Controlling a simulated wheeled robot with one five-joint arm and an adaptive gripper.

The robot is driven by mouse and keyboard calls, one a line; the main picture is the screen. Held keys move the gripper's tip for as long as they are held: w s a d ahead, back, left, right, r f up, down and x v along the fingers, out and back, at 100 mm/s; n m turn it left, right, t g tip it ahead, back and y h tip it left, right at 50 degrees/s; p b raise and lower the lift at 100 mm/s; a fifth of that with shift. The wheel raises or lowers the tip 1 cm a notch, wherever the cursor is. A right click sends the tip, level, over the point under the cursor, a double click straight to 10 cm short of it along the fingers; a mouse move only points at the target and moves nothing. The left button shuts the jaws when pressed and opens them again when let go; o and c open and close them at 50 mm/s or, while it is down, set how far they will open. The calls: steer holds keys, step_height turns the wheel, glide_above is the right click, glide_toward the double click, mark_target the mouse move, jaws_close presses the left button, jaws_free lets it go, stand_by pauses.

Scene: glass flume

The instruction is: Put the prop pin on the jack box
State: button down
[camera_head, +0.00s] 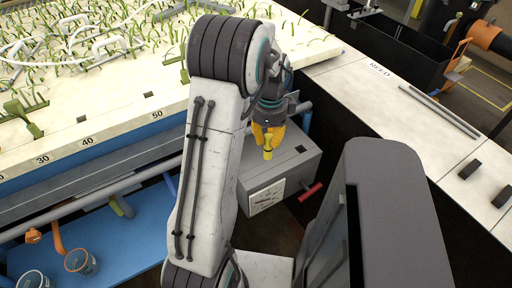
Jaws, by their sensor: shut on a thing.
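My gripper (268,136), with orange-yellow fingers, points down in the middle of the head view. It is shut on the prop pin (267,152), a small yellow piece whose lower part shows below the fingers. The jack box (295,160) is a grey box with a white dial plate on its front and a red handle at its lower right. The pin is in front of the box's top face in the picture. I cannot tell whether it touches the top or hangs just above it. The fingers hide the pin's upper part.
A pale planted bed (110,110) with green shoots and a number scale fills the left. A pale ledge (385,100) with dark rods and blocks runs along the right. Two small buckets (80,262) stand on a blue surface at the lower left.

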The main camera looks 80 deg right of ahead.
steer(key=shift+w+a+f+p, duration=0.1)
steer(key=shift+w+f+p, duration=0.55)
steer(key=shift+f, duration=0.35)
steer(key=shift+w+f+p, duration=0.5)
steer(key=shift+f+p, duration=0.1)
steer(key=shift+f, duration=0.45)
steer(key=shift+w+a+f+p, duration=0.1)
steer(key=shift+w+f+p, duration=0.55)
steer(key=shift+f, duration=0.35)
steer(key=shift+f, duration=0.15)
steer(key=c, duration=1.2)
jaws_free()
step_height(320, 180, up, 12)
steer(key=b, duration=0.2)
steer(key=shift+r, duration=0.2)
